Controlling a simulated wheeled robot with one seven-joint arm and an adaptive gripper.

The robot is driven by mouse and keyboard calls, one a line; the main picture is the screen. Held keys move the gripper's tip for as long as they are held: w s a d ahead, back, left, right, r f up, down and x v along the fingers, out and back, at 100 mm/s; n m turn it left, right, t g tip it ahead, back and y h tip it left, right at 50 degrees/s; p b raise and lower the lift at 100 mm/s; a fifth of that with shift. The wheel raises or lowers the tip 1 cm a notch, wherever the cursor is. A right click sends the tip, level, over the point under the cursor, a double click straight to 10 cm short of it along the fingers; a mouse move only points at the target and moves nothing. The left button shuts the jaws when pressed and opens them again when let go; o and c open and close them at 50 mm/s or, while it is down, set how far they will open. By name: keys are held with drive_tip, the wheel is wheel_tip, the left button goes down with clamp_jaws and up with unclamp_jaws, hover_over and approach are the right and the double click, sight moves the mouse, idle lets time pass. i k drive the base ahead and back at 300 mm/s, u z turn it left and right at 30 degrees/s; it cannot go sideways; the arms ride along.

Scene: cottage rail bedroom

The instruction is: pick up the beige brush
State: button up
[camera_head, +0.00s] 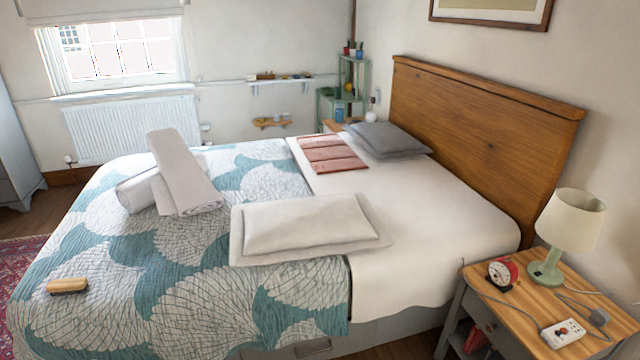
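A beige brush (68,286) with a tan top and a darker band along its lower side lies on the bed (180,275). It rests on the teal and white patterned quilt, near the bed's left front edge. Nothing covers it, and the quilt around it is bare. My gripper is not in view.
White rolled towels (180,180), a white pillow (308,224), a folded pink cloth (332,153) and grey pillows (388,139) lie farther back on the bed. A nightstand (535,288) with a lamp (568,230) and clock stands at right. Floor shows at left.

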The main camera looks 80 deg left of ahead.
sight(63, 287)
drive_tip(key=u, duration=4.05)
